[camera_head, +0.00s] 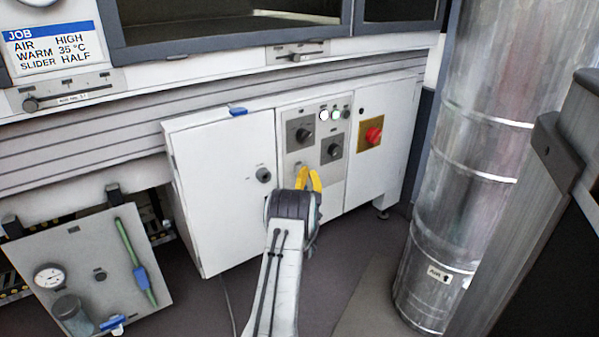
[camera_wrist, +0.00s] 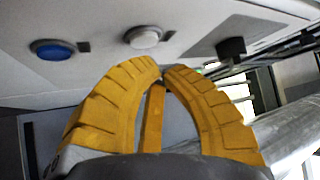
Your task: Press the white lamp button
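A round white button (camera_wrist: 143,37) stands out from the grey panel in the wrist view, just beyond my fingertips. A blue button (camera_wrist: 52,50) is to its left and a black knob (camera_wrist: 232,48) to its right. My gripper (camera_wrist: 161,70) has its yellow fingertips together, with nothing seen between them. In the head view my gripper (camera_head: 308,171) is in front of the lower part of the control panel (camera_head: 289,160) and hides part of it. I see no clear contact.
Two black knobs (camera_head: 303,134) sit above my gripper. A red mushroom button (camera_head: 373,135) on a yellow plate is to their right. A white cabinet door (camera_head: 222,190) is on the left. A large metal duct (camera_head: 465,150) stands on the right.

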